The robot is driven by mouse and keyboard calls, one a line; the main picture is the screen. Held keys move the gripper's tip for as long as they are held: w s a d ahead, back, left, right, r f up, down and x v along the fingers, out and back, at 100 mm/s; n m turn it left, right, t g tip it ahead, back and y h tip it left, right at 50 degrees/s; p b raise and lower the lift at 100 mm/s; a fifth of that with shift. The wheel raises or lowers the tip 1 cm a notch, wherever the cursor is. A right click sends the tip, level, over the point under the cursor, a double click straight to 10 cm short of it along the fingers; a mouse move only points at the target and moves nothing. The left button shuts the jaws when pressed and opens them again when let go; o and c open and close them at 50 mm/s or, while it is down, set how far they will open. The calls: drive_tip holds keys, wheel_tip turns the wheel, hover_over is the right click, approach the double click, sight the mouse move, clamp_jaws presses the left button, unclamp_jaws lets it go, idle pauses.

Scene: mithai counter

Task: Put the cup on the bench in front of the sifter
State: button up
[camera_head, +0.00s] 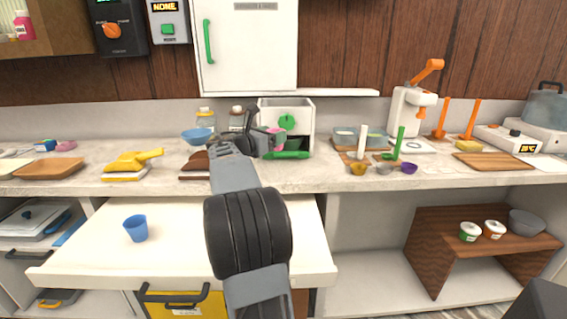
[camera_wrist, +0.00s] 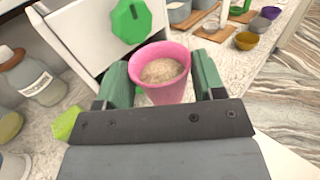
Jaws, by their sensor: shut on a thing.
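A pink cup (camera_wrist: 160,88) with a pale brown, grainy fill sits between the two green fingers of my gripper (camera_wrist: 158,66). My gripper is shut on it and the cup looks near upright. In the head view the pink cup (camera_head: 276,138) shows only in part, behind my gripper (camera_head: 268,143). It is close in front of a white box with a green knob (camera_head: 303,110), which may be the sifter; I cannot tell for sure. The box also shows in the wrist view (camera_wrist: 75,32). Whether the cup touches the bench (camera_head: 350,182) is hidden.
A blue cup (camera_head: 135,228) stands on a pulled-out white board (camera_head: 85,245) below the bench. A blue bowl (camera_head: 197,135) and jars are left of the box. A grey-blue tray (camera_head: 345,140) and small bowls (camera_head: 409,168) are to its right.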

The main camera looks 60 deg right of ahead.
drive_tip(key=d+f, duration=0.1)
drive_tip(key=f, duration=0.1)
drive_tip(key=s+d+f+b, duration=0.1)
drive_tip(key=f, duration=0.1)
drive_tip(key=shift+d, duration=0.4)
drive_tip(key=f, duration=0.1)
drive_tip(key=d+f+b, duration=0.1)
drive_tip(key=f, duration=0.2)
drive_tip(key=shift+s+d, duration=0.25)
drive_tip(key=shift+f, duration=0.35)
drive_tip(key=shift+f+b, duration=0.1)
drive_tip(key=shift+b, duration=0.2)
drive_tip(key=o, duration=0.9)
drive_tip(key=shift+o, duration=0.2)
drive_tip(key=shift+r, duration=0.2)
drive_tip(key=w+a+p, duration=0.1)
drive_tip(key=w+a, duration=0.1)
drive_tip(key=a, duration=1)
